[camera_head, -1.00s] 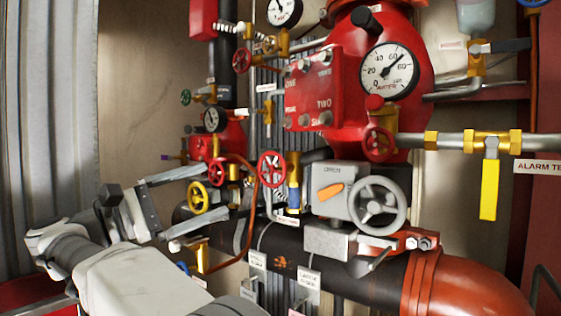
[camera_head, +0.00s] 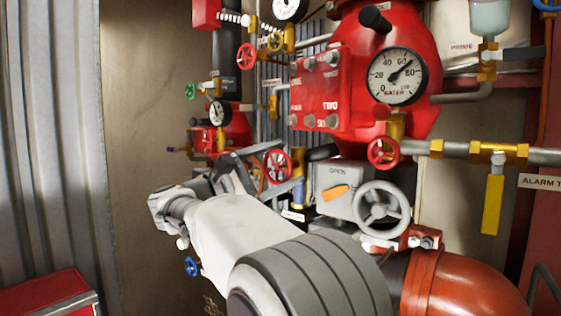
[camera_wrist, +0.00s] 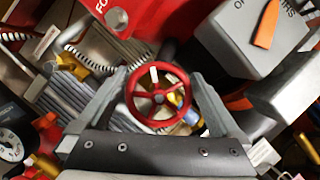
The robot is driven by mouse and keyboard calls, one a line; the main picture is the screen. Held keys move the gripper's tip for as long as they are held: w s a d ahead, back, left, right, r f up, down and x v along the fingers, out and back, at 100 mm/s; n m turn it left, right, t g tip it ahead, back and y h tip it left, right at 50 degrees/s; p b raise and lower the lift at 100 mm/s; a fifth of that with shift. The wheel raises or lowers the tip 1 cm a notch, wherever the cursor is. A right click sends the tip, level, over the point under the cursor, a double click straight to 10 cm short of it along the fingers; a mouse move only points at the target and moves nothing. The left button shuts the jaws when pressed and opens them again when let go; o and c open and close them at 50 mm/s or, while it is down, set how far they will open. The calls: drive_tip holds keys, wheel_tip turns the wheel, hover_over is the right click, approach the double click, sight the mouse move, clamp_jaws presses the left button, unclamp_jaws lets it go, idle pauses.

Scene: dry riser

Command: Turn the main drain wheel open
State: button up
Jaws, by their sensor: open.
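A red spoked handwheel (camera_head: 277,166) sits on a brass valve left of the grey indicator box. No label naming it as the main drain can be read. In the wrist view the same red wheel (camera_wrist: 158,97) is between the two fingers of my gripper (camera_wrist: 156,79). The fingers are spread open, one on each side of the rim, with gaps on both sides. I cannot tell how deep the fingertips are past the rim. In the head view my gripper (camera_head: 288,165) is at this wheel, its arm hiding pipes below.
A grey handwheel (camera_head: 382,208) and grey box marked OPEN (camera_head: 340,188) stand close on the right. Another red handwheel (camera_head: 383,153) is above. A red plate (camera_head: 316,92) and water gauge (camera_head: 397,75) are higher. A large orange pipe (camera_head: 462,285) is low right.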

drive_tip(key=c, duration=0.9)
drive_tip(key=shift+c, duration=0.2)
